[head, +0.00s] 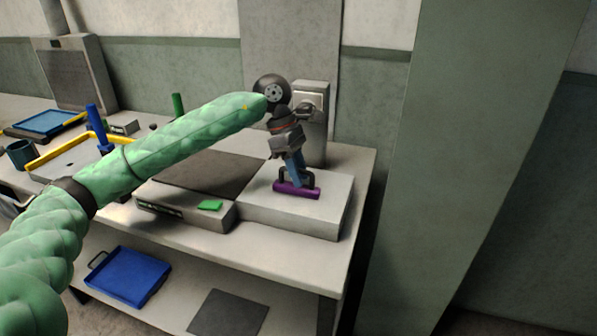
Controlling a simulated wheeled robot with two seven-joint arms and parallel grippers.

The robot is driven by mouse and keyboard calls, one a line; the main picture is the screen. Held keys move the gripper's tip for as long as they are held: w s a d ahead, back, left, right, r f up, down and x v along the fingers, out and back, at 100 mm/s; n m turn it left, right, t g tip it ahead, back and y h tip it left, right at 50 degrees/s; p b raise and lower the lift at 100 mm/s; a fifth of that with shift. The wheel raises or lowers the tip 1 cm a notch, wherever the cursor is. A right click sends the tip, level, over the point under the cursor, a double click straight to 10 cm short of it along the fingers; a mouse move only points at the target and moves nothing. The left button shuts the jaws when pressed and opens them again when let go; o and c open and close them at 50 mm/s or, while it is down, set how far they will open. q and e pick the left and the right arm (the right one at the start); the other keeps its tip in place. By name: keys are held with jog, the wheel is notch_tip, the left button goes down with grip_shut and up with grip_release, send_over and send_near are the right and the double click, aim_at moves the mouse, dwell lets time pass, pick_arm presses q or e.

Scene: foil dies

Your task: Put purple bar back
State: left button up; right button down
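The purple bar (297,190) is at the front of the top of a pale grey block (335,203) on the bench. A dark bracket or handle (311,177) rises from it. My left gripper (296,172) reaches down from the end of my green-sleeved arm, its bluish lower end right at the bar and handle. The fingertips are too small and overlapped to show whether they are closed on it. My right gripper is out of view.
An upright grey post (314,135) stands behind the gripper. To the left are a flat grey unit (188,212) with a green piece (210,205), a blue upright handle (96,122) and a green one (178,105). A blue tray (131,276) is on the lower shelf.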

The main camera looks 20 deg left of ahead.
pick_arm(q)
jog(key=shift+r, duration=0.1)
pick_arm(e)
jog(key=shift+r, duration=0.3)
